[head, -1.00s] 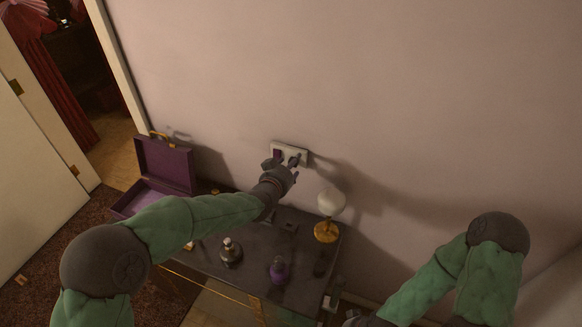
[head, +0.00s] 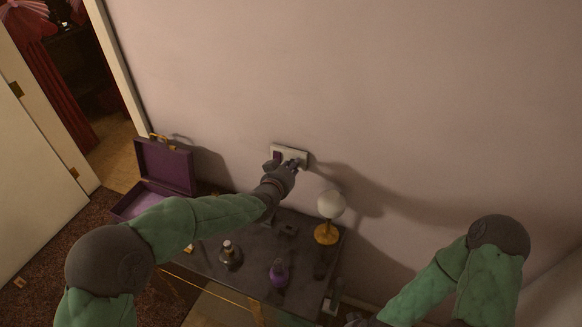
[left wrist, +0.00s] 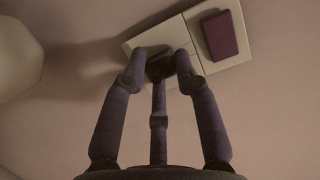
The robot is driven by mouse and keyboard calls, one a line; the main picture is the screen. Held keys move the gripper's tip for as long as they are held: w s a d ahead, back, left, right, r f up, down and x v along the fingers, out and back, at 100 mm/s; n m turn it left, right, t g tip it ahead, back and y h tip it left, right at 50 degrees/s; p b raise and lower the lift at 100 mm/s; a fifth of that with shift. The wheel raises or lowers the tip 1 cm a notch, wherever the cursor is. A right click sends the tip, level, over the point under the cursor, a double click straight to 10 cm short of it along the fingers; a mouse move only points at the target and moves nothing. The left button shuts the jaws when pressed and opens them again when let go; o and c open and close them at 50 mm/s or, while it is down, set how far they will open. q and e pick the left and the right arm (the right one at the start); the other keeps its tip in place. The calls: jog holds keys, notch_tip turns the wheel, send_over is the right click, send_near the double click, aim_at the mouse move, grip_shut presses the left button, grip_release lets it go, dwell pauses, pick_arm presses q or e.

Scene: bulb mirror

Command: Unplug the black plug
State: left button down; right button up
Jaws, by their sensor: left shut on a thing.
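A pale outlet plate (head: 300,153) is on the wall above the desk, and it fills the top of the left wrist view (left wrist: 232,57). A purple square switch (left wrist: 220,36) sits on one end of it. My left gripper (head: 286,165) is at the other end of the plate. In the left wrist view its fingers (left wrist: 160,76) are shut around the dark plug (left wrist: 158,68), which is against the plate. The fingers hide much of the plug. My right gripper (head: 356,321) shows only in part at the bottom edge of the head view.
A dark desk (head: 205,262) stands below the outlet. On it are a white globe lamp (head: 331,204) with a gold base, a purple bottle (head: 279,272) and a dark bottle (head: 230,254). An open purple case (head: 165,167) is at the left. The wall above is clear.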

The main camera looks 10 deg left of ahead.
pick_arm(q)
jog(key=shift+a+r, duration=0.15)
jog(key=shift+r, duration=0.15)
jog(key=shift+s, duration=0.1)
jog(key=shift+f, duration=0.1)
jog(key=shift+s+f, duration=0.2)
jog(key=shift+s, duration=0.25)
jog(key=shift+s+r, duration=0.1)
dwell(0.6)
jog(key=shift+s+a, duration=0.15)
jog(key=shift+s, duration=0.55)
jog(key=shift+s+a, duration=0.15)
jog(key=shift+s, duration=0.5)
